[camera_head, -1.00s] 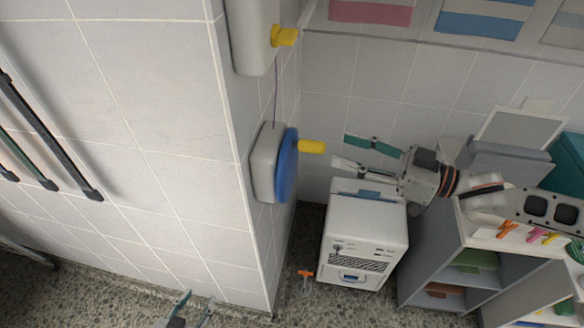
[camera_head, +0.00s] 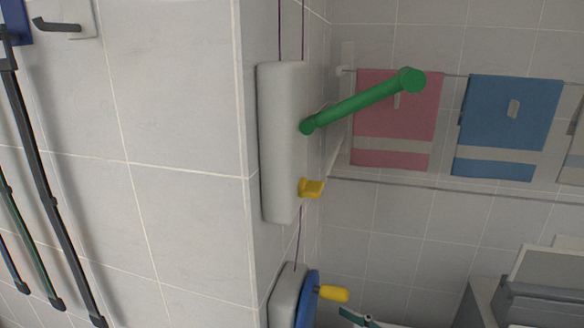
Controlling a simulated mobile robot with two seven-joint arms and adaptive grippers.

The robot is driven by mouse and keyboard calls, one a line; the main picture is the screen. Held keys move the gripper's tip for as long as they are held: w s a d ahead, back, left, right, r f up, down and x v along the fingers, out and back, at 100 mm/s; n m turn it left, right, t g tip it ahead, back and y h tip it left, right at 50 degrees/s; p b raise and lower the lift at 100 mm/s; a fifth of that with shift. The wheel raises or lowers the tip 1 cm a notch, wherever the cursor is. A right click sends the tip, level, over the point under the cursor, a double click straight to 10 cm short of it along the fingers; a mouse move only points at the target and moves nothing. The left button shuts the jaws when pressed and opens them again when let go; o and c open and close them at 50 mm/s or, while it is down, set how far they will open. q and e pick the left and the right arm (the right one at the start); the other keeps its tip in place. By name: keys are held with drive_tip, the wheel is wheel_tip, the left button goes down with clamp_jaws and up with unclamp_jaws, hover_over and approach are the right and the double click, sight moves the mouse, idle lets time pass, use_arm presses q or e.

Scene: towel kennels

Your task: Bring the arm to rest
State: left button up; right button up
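Only a small part of my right gripper (camera_head: 357,319) shows, a green-grey fingertip at the bottom edge, just right of the yellow crank handle (camera_head: 333,293) and apart from it. The rest of that gripper and its arm are below the picture. My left gripper is not in view.
A white wall box (camera_head: 280,150) carries a green lever (camera_head: 360,102) and a yellow knob (camera_head: 312,188). Below it is a blue wheel (camera_head: 308,298). Pink (camera_head: 397,115) and blue (camera_head: 507,125) towels hang on the back wall. Dark poles (camera_head: 45,200) hang at left.

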drive_tip(key=s+d+f+m+t+h, duration=0.1)
drive_tip(key=s+d+f+m+h, duration=0.15)
drive_tip(key=f, duration=0.35)
drive_tip(key=s+d+f+m+h, duration=0.1)
drive_tip(key=f+h, duration=0.2)
drive_tip(key=f, duration=0.3)
drive_tip(key=s+d+f+m+t+h, duration=0.1)
drive_tip(key=d+f+m+h, duration=0.1)
drive_tip(key=f, duration=0.3)
drive_tip(key=s+d+f+m+g+h, duration=0.1)
drive_tip(key=s+d+f+g+h, duration=0.2)
drive_tip(key=s+d+f, duration=0.3)
drive_tip(key=s+f+h, duration=0.1)
drive_tip(key=s+f, duration=0.4)
drive_tip(key=f, duration=0.1)
drive_tip(key=shift+d+f, duration=0.25)
drive_tip(key=shift+d, duration=0.05)
drive_tip(key=shift+h, duration=0.25)
